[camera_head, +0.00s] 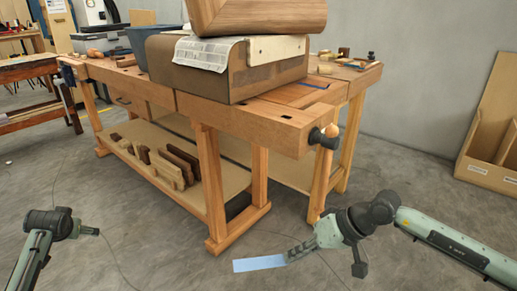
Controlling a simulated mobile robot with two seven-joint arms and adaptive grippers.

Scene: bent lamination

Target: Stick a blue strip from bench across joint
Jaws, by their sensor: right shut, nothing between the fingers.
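A light blue strip (259,264) shows at the tip of my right gripper (290,254), low in the picture in front of the bench. The fingers are shut; I cannot tell whether the strip touches them. Another thin blue strip (314,86) lies on the wooden workbench (270,119), right of the brown form (205,82). A curved wooden piece (258,18) sits on top of the form. I cannot make out the joint clearly. My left gripper (92,231) is at the lower left, away from the bench, and its finger opening is unclear.
A printed sheet (205,53) and a pale block (276,49) lie on the form. A dark vise handle (327,137) juts from the bench's front right. Wood offcuts (160,165) stand on the lower shelf. An open wooden box (490,175) stands right.

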